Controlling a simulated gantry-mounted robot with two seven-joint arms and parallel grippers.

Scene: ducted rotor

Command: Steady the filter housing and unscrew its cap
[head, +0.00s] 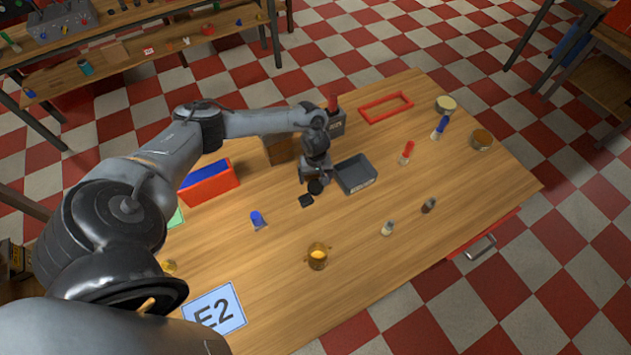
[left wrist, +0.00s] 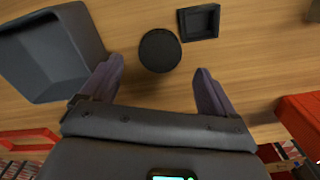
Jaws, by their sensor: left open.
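A black round piece (head: 316,187) stands on the table just under my left gripper (head: 309,182). From above, in the left wrist view, it shows as a dark disc (left wrist: 160,50); I take it for the capped filter housing, but its side is mostly hidden. My left gripper (left wrist: 161,72) is open, its two fingers apart on either side of the disc's near edge in the picture. Nothing is between the fingers. A small black square tray (head: 306,201) lies beside the disc, and also shows in the left wrist view (left wrist: 215,22). My right gripper is not in view.
A grey bin (head: 356,186) stands close right of the gripper. A red-and-blue box (head: 209,190) is at left. An amber cup (head: 318,262), a blue piece (head: 257,219) and small bottles (head: 387,229) stand around. A red frame (head: 386,107) lies farther back.

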